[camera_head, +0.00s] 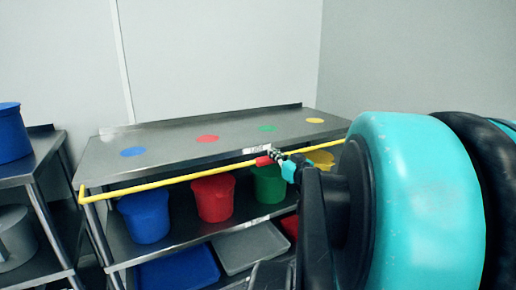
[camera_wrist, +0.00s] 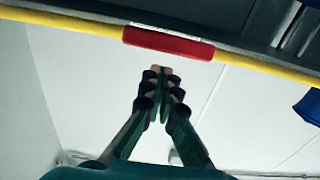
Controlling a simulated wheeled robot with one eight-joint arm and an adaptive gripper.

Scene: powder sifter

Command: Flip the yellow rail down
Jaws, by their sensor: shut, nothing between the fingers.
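The yellow rail (camera_head: 160,184) runs along the front of the metal shelf, at about the height of its top, with a bent end at the left. A red grip (camera_head: 263,161) sits on it right of the middle. In the wrist view the rail (camera_wrist: 60,18) crosses the top with the red grip (camera_wrist: 168,42) near its centre. My gripper (camera_head: 275,156) is shut and empty, beside the red grip. In the wrist view its fingertips (camera_wrist: 162,71) are together, just below the grip in the picture; I cannot tell whether they touch. My arm hides the rail's right part.
The shelf top (camera_head: 180,145) carries blue, red, green and yellow discs. Blue (camera_head: 145,214), red (camera_head: 213,197), green (camera_head: 269,184) and yellow (camera_head: 321,158) buckets stand on the level below, behind the rail. Trays (camera_head: 250,246) lie lower. Another metal table (camera_head: 42,150) stands left.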

